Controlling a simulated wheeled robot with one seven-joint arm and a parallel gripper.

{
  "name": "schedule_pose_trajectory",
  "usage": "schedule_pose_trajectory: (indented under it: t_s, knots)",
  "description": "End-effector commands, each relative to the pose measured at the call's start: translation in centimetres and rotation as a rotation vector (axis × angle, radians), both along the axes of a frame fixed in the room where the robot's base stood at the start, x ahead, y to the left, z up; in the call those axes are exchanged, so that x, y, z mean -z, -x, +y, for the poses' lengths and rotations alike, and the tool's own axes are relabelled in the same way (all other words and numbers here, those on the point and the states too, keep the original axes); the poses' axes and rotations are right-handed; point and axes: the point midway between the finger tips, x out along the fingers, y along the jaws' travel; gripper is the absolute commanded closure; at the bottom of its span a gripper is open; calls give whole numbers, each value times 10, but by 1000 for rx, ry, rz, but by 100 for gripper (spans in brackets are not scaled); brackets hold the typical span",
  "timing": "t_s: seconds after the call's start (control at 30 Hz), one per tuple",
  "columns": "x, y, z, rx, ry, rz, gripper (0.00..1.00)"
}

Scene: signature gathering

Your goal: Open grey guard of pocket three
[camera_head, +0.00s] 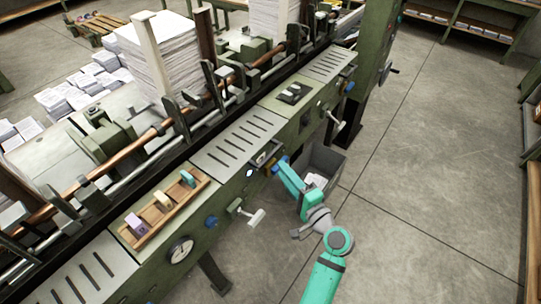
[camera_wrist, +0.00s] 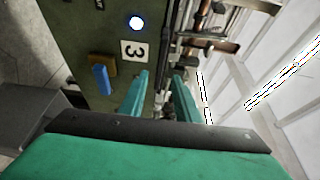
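A blue lever (camera_wrist: 101,80) and a lit white lamp (camera_wrist: 136,22) sit near the number plate. A grey bin (camera_head: 334,162) with papers stands below my gripper. A wooden rack (camera_head: 150,224) and tall paper stacks (camera_head: 160,55) are on the machine. The floor at right is clear.

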Motion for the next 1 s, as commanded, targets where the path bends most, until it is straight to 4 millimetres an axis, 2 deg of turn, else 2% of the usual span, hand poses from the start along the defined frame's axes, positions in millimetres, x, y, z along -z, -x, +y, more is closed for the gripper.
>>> schedule_pose_trajectory:
  t_s: [0.3,0.5,0.93,0.97,1.0]
  knots:
    - [-1,-48,30,-2,2,-1,70]
    - [0,-69,43,0,2,-1,70]
    - [0,-77,48,1,2,0,70]
    - [0,-77,48,1,2,0,73]
    - [0,-77,48,1,2,0,82]
